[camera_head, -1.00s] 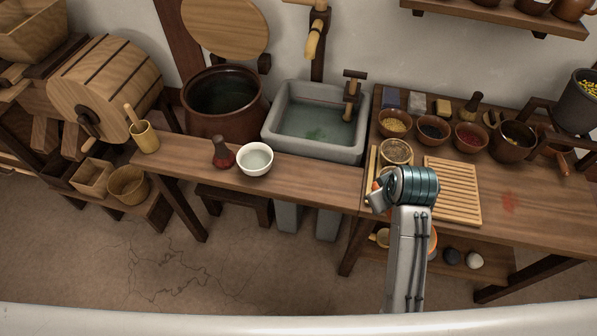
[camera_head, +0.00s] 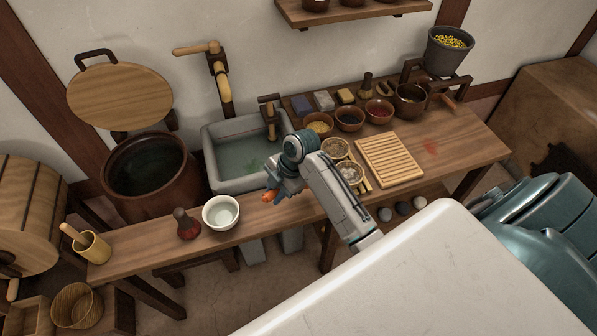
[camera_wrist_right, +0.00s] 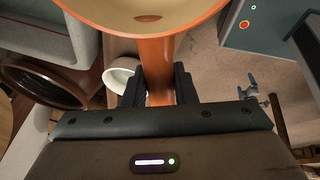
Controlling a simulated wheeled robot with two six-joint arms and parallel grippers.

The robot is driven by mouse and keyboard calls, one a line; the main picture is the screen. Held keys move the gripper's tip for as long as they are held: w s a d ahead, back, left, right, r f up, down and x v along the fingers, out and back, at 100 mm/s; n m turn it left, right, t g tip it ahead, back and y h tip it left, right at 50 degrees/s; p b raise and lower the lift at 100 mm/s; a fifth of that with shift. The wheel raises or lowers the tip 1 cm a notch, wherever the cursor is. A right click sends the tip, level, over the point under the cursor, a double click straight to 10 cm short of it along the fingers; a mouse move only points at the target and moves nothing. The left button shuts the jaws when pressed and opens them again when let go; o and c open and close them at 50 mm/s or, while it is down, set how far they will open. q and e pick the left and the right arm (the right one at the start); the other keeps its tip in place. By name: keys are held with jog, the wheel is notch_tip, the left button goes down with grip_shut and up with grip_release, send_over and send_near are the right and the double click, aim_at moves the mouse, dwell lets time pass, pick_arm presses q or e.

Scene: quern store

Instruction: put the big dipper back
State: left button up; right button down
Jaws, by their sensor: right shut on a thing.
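The big dipper, with an orange handle (camera_wrist_right: 158,75) and a wide, pale-lined bowl (camera_wrist_right: 150,12), fills the top of the right wrist view. My right gripper (camera_wrist_right: 158,88) is shut on its handle, close below the bowl. In the head view my right gripper (camera_head: 276,188) is over the front edge of the bench by the sink. Only a small orange part (camera_head: 268,197) shows at its tip; the dipper's bowl cannot be made out there. My left gripper is not in view.
The stone sink (camera_head: 228,184) is behind my gripper. A white bowl (camera_head: 220,212) and a dark red brush-like thing (camera_head: 186,224) stand left of it on the bench. A big brown pot (camera_head: 150,180) is at the back left. A slatted wooden rack (camera_head: 390,160) lies to the right.

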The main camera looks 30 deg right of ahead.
notch_tip(320, 180, down, 5)
jog(key=shift+a+f+p, duration=0.1)
jog(key=shift+p, duration=0.55)
notch_tip(320, 180, down, 4)
jog(key=shift+f+p, duration=0.15)
jog(key=shift+p, duration=0.4)
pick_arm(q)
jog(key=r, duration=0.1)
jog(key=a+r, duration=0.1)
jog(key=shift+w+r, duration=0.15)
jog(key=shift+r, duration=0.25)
pick_arm(e)
jog(key=c, duration=1.2)
grip_release()
jog(key=shift+f, duration=0.1)
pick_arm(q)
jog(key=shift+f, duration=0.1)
